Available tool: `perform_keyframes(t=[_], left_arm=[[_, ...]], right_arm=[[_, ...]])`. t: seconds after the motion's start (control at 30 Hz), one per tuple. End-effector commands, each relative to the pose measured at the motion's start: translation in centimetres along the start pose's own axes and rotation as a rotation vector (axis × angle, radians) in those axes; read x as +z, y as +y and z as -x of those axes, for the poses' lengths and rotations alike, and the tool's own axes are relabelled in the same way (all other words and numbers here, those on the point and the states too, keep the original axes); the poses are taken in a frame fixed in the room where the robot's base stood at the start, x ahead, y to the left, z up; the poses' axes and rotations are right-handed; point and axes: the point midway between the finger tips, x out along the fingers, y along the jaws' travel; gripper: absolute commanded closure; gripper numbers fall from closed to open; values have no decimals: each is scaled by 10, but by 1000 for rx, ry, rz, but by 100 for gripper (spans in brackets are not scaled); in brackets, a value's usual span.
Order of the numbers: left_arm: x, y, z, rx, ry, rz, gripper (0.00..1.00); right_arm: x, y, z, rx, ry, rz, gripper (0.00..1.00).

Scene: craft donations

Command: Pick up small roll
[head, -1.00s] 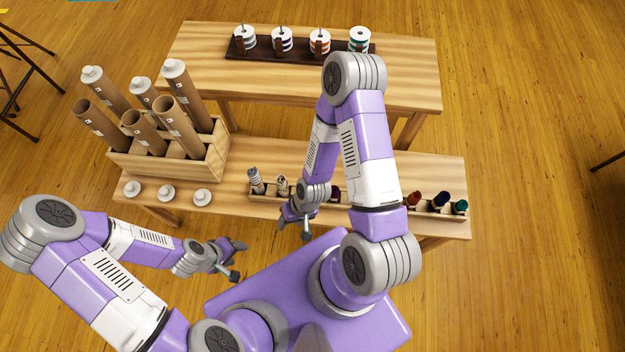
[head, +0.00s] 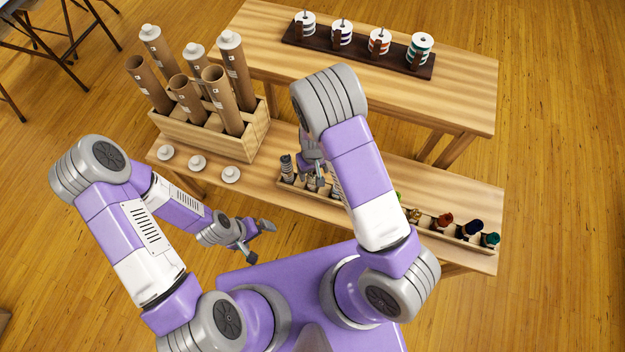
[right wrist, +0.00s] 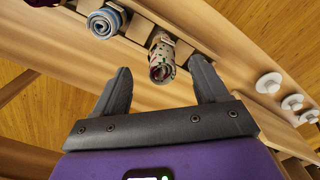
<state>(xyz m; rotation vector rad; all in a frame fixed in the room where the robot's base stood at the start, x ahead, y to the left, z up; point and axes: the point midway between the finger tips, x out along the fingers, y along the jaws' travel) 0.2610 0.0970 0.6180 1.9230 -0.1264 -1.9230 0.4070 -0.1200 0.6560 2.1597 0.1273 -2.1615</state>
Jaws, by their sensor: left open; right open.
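In the right wrist view, a small rolled piece with a green, pink and cream pattern (right wrist: 162,64) sits in a wooden rack (right wrist: 185,48). My right gripper (right wrist: 161,74) is open, its fingertips on either side of that roll's near end with gaps; I cannot tell how deep the roll lies between them. A blue roll (right wrist: 106,20) sits in the rack to the left. In the head view, my right gripper (head: 314,177) is over the left part of the rack, partly hiding the rolls. My left gripper (head: 252,240) is open and empty, off the bench's front edge.
A wooden box (head: 213,142) of tall cardboard tubes stands left on the bench, with white caps (head: 198,163) before it. Colourful rolls (head: 445,220) fill the rack's right part. A spool board (head: 360,51) lies on the rear table. My right arm hides the rack's middle.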

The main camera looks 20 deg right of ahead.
Motion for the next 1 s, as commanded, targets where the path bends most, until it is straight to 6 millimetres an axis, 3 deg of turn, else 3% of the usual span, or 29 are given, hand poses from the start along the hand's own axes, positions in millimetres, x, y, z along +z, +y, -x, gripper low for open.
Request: perform_keyframes(t=[0.37, 0.63, 1.0], left_arm=[[-1, -9, -23, 0, 0, 0, 0], [-1, -9, -23, 0, 0, 0, 0], [-1, -9, -23, 0, 0, 0, 0]], right_arm=[[-8, 0, -50, 0, -1, -1, 27], [-8, 0, -52, 0, 1, 0, 27], [-8, 0, -52, 0, 1, 0, 84]])
